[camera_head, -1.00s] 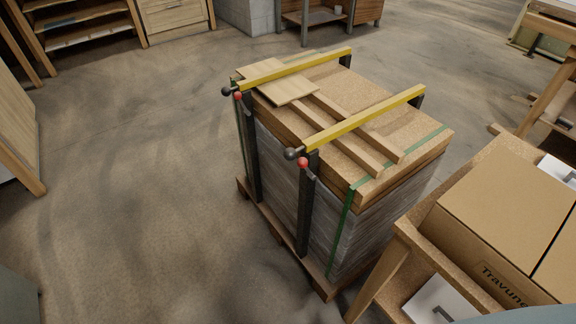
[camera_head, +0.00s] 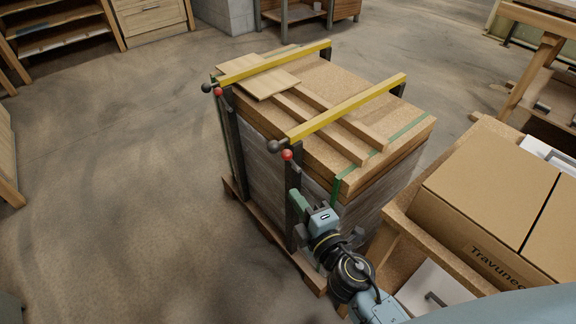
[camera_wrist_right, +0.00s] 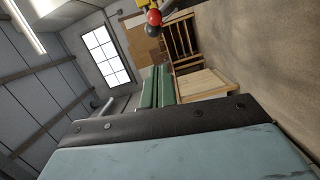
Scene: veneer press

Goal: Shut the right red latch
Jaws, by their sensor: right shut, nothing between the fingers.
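The right red latch knob (camera_head: 287,155) sits at the near end of the right yellow bar (camera_head: 350,107), on a dark upright post. A black ball (camera_head: 274,146) is beside it. The left red knob (camera_head: 218,92) is on the other clamp's post. My right gripper (camera_head: 296,197) is below the right red knob, by the dark post and apart from the knob. Its green fingers (camera_wrist_right: 156,84) are shut and empty in the right wrist view, where a red knob (camera_wrist_right: 154,18) and a black ball (camera_wrist_right: 153,31) show beyond them. My left gripper is not in view.
The wrapped stack with its board top (camera_head: 330,85) stands on a wooden pallet (camera_head: 311,276). A wooden bench (camera_head: 397,225) with a cardboard box (camera_head: 490,190) is close on the right. The floor (camera_head: 120,190) left of the stack is clear.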

